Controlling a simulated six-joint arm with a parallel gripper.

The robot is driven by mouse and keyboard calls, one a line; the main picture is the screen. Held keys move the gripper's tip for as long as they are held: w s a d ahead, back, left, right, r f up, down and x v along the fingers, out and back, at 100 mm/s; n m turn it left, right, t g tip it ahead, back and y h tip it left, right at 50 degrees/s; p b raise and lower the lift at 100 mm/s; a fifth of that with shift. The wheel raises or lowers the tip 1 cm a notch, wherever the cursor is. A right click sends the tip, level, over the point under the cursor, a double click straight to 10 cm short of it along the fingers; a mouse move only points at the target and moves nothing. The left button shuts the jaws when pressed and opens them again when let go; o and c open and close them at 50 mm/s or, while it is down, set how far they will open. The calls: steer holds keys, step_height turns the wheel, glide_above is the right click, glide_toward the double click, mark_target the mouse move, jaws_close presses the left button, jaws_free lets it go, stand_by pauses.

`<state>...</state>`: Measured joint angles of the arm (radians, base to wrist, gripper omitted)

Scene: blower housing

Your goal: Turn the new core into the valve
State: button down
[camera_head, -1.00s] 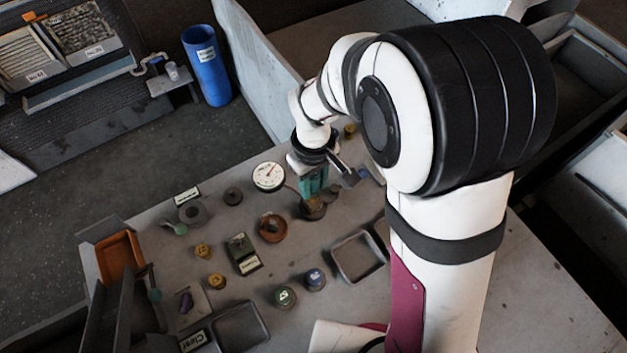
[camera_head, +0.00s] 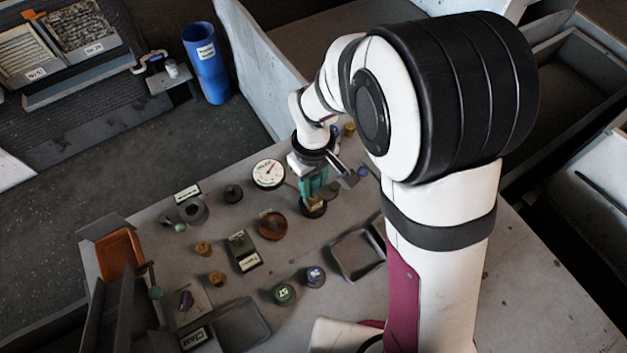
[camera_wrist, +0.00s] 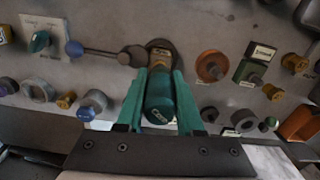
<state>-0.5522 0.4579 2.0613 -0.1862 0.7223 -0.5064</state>
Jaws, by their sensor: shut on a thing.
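My gripper (camera_head: 313,184) points down at the middle of the bench, its teal fingers shut on a green tool. In the wrist view the gripper (camera_wrist: 160,78) grips the dark green tool (camera_wrist: 160,108), a cylinder with a small label on its end. The tool's far end meets a dark round fitting (camera_wrist: 160,46), which seems to be the valve; its base (camera_head: 313,210) shows below the fingers in the head view. The new core cannot be made out; the tool and fingers cover the fitting's centre.
A white dial gauge (camera_head: 268,174) stands just left of the gripper. A brown round dish (camera_head: 272,226), a green labelled block (camera_head: 242,250) and two capped jars (camera_head: 284,294) are nearby. A grey tray (camera_head: 338,262) lies in front. A metal arm with a blue end (camera_wrist: 75,49) is beside the fitting.

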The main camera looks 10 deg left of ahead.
steer(key=shift+f, duration=1)
steer(key=m, duration=0.4)
steer(key=m, duration=0.4)
steer(key=shift+m, duration=0.4)
steer(key=m, duration=0.3)
steer(key=shift+a+m, duration=0.1)
steer(key=shift+m, duration=0.2)
steer(key=m, duration=0.9)
steer(key=shift+a+m, duration=0.1)
steer(key=shift+m, duration=0.2)
steer(key=shift+r, duration=3.55)
